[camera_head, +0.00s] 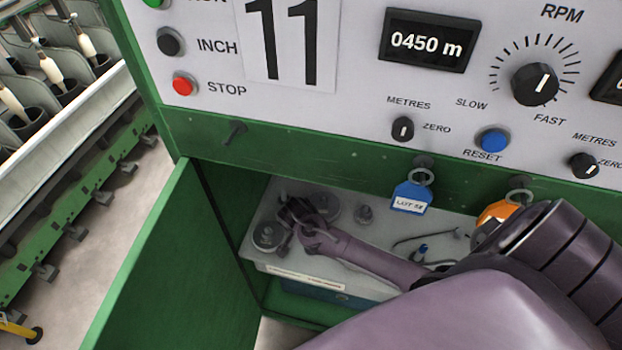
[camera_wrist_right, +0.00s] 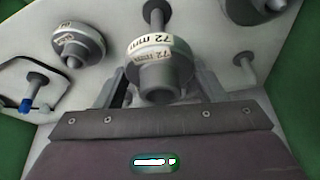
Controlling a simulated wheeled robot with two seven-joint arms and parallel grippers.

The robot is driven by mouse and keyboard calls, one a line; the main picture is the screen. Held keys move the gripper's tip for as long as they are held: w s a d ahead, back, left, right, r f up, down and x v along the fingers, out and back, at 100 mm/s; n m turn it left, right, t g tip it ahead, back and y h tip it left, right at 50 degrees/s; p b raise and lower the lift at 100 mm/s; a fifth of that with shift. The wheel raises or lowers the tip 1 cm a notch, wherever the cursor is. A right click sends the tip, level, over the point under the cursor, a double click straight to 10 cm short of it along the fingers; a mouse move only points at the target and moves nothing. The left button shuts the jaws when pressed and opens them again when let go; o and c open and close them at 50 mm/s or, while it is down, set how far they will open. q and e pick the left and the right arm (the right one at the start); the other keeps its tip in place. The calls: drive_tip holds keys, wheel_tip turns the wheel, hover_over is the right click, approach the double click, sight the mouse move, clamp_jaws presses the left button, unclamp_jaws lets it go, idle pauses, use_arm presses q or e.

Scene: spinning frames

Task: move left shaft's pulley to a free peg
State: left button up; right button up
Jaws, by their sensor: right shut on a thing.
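My right gripper (camera_head: 298,214) reaches into the cabinet under the control panel. In the right wrist view its fingers (camera_wrist_right: 162,88) are closed around a grey pulley (camera_wrist_right: 158,68) with a white "72 mm" label. A dark-headed shaft (camera_wrist_right: 154,12) stands beyond it; I cannot tell whether the pulley touches it. A second labelled grey pulley (camera_wrist_right: 78,45) is to the left in that view. A slim, bare peg (camera_wrist_right: 243,62) stands to the right. In the head view one pulley (camera_head: 269,237) shows left of the gripper and another (camera_head: 327,204) behind it. My left gripper is not in view.
A small round fitting (camera_head: 365,213) and a blue-handled tool (camera_head: 420,252) are on the grey shelf (camera_head: 345,262). A blue tag (camera_head: 410,198) and an orange tag (camera_head: 497,213) hang above it. The open green door (camera_head: 145,265) bounds the left.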

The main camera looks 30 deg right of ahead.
drive_tip(key=shift+f, duration=0.2)
idle(0.4)
drive_tip(key=shift+f+b, duration=0.95)
drive_tip(key=shift+f, duration=0.3)
drive_tip(key=shift+f, duration=0.35)
drive_tip(key=shift+f+b, duration=0.75)
drive_tip(key=shift+f, duration=0.35)
drive_tip(key=shift+f, duration=0.25)
drive_tip(key=shift+f+b, duration=0.75)
drive_tip(key=shift+f, duration=0.15)
drive_tip(key=shift+f, duration=0.1)
